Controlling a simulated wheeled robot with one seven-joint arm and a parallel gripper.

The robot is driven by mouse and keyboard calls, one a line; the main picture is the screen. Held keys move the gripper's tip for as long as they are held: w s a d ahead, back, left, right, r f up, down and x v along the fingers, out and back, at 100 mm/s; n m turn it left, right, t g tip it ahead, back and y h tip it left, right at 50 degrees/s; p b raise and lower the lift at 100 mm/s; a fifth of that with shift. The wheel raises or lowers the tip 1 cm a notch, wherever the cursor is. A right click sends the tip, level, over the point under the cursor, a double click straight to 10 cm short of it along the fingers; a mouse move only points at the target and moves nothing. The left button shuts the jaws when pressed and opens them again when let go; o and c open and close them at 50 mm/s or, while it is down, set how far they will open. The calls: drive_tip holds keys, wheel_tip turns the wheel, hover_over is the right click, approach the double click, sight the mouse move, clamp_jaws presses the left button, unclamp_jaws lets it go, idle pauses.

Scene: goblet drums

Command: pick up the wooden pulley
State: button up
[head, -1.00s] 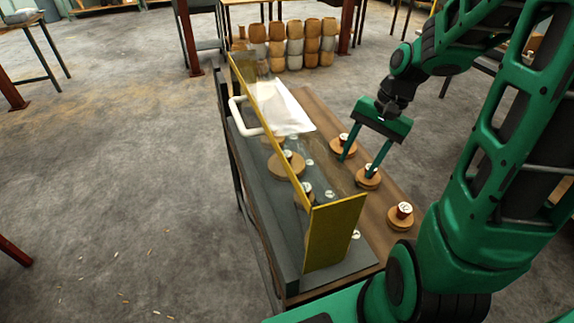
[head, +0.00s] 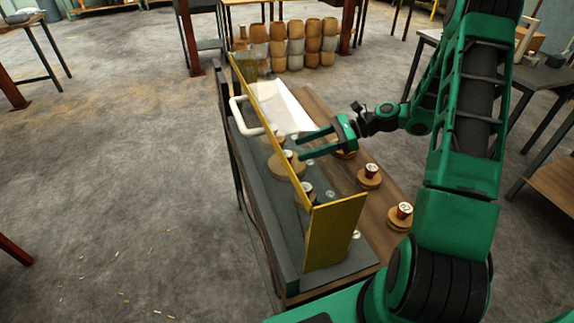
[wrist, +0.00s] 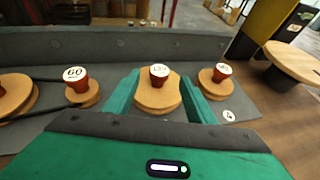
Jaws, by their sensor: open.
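Wooden pulleys with red hubs and white caps stand in two groups on the bench, so I cannot tell which one the task means. In the wrist view, one wooden pulley (wrist: 158,94) is framed between the open fingers of my gripper (wrist: 159,80), with no clear contact. In the head view, my gripper (head: 301,147) is open and empty, its fingers pointing left at the transparent panel. A pulley (head: 284,168) shows on the panel's left side. On the right side are a middle pulley (head: 369,178) and a near pulley (head: 399,223); another is partly hidden by my gripper.
The yellow-edged panel (head: 334,235) stands upright along the bench (head: 372,197). A white handle (head: 237,112) is at its left. Several drums (head: 295,45) are stacked behind. The floor to the left is mostly clear.

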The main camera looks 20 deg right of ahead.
drive_tip(key=x, duration=1)
drive_tip(key=shift+w+a, duration=0.15)
drive_tip(key=shift+a, duration=0.1)
drive_tip(key=c, duration=1.2)
